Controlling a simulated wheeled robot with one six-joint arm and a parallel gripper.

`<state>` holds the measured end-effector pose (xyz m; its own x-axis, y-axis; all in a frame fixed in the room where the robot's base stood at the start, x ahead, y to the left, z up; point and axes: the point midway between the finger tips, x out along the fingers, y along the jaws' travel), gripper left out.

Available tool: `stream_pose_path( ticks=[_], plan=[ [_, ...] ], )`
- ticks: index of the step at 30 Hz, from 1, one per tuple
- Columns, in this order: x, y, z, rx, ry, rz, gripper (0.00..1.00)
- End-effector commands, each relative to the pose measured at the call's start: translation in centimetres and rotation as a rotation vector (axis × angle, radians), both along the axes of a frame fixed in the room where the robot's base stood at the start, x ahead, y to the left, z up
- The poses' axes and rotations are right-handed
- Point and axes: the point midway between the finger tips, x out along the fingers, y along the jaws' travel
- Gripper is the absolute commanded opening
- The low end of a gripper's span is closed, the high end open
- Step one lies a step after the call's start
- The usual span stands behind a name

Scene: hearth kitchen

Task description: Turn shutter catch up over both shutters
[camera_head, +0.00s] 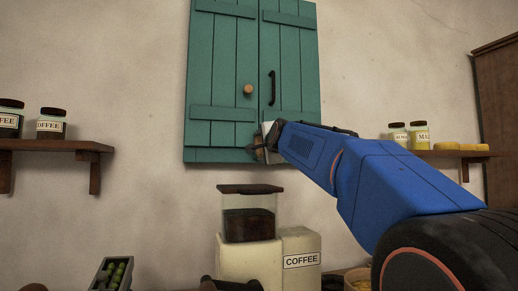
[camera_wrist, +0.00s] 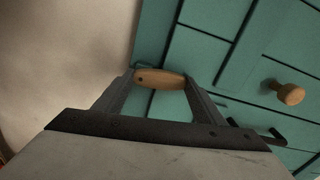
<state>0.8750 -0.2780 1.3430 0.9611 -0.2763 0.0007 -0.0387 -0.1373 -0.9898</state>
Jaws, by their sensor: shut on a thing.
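The teal plank shutters (camera_head: 222,70) are both closed on the wall in the head view, and they fill the right of the wrist view (camera_wrist: 205,45). The left one has a round wooden knob (camera_head: 248,89), the right one a dark bar handle (camera_head: 271,88). My gripper (camera_head: 262,150) is at the shutters' lower edge, near the seam between them. In the wrist view its fingers (camera_wrist: 160,82) are shut on the small wooden shutter catch (camera_wrist: 158,78). My gripper hides most of the catch in the head view, so its exact angle is unclear.
Below the shutters stand a grinder with a dark-filled hopper (camera_head: 250,222) and a cream COFFEE canister (camera_head: 301,262). Shelves with jars flank the shutters at left (camera_head: 50,145) and right (camera_head: 450,154). The wall between is bare.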

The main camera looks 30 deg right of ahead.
Motion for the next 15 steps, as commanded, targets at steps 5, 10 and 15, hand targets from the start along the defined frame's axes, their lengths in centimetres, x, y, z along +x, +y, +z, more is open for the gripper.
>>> stream_pose_path(
  ticks=[5, 10, 15],
  plan=[
    [-0.07, -0.3, -0.11, 0.085, -0.021, 0.0, 0.24],
    [-0.1, -0.45, -0.13, 0.132, -0.035, 0.0, 0.24],
    [-0.11, -0.5, -0.14, 0.151, -0.039, 0.0, 0.24]
  ],
)
